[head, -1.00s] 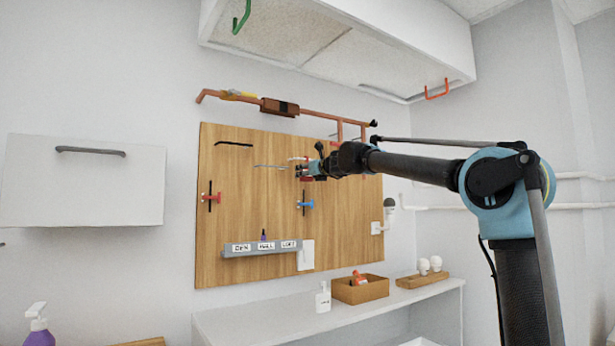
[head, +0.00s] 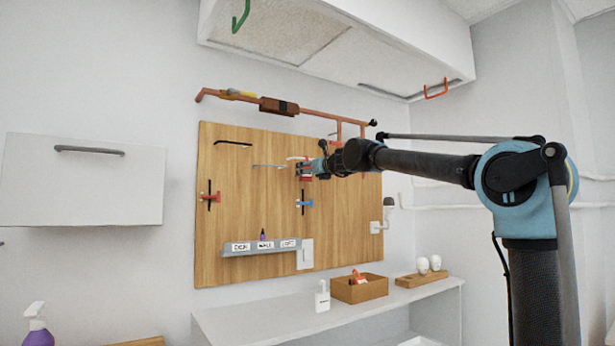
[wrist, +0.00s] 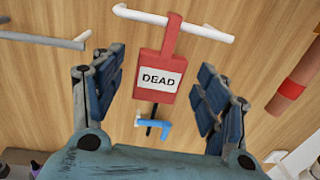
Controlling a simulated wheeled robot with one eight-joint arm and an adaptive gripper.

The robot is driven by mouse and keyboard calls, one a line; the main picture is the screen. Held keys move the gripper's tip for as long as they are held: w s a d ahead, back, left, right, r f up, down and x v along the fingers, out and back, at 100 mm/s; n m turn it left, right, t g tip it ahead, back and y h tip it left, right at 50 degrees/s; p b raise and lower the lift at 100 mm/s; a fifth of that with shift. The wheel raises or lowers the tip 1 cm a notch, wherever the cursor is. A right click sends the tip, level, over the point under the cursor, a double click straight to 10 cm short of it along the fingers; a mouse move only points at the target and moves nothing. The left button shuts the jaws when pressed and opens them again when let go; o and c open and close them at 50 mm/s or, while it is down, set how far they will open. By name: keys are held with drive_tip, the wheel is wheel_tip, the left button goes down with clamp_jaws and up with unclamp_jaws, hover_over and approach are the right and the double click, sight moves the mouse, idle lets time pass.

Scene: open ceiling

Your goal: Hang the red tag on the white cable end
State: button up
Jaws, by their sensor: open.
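The red tag (wrist: 157,75), marked DEAD, hangs upright in the wrist view. Its narrow upper strap crosses the white cable end (wrist: 208,33), a thin white rod running across the top. The tag appears to hang on this rod, though I cannot see how the strap wraps behind it. My gripper (wrist: 160,82) is open, with one blue-padded finger on each side of the tag and visible gaps between. In the head view my gripper (head: 306,170) is in front of the wooden board, partly covering the tag; the white cable end (head: 298,158) shows just above.
A grey rod with a white tip (wrist: 40,38) is to the left. A blue-handled valve (wrist: 155,125) is below the tag. A reddish pipe (wrist: 295,82) is to the right. The wooden board (head: 240,220) is close behind; a labelled shelf (head: 262,247) is lower down.

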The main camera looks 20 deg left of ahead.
drive_tip(key=v, duration=0.9)
drive_tip(key=s+d+f+n+g+h, duration=0.3)
drive_tip(key=s+d+f+n, duration=0.6)
drive_tip(key=d+f, duration=0.6)
drive_tip(key=s+d+f+n+g+h, duration=0.4)
drive_tip(key=s+d+f+n, duration=0.5)
drive_tip(key=f, duration=1.9)
drive_tip(key=s+d+f+n+g+h, duration=0.3)
drive_tip(key=s+d+f+n, duration=0.6)
drive_tip(key=s+d+f, duration=0.8)
drive_tip(key=d+f+h, duration=0.2)
drive_tip(key=d+f, duration=0.3)
drive_tip(key=shift+s+d+f+g+h, duration=0.2)
drive_tip(key=shift+f+g+h, duration=0.1)
drive_tip(key=shift+h, duration=0.1)
drive_tip(key=shift+w+f, duration=0.15)
drive_tip(key=shift+w, duration=0.35)
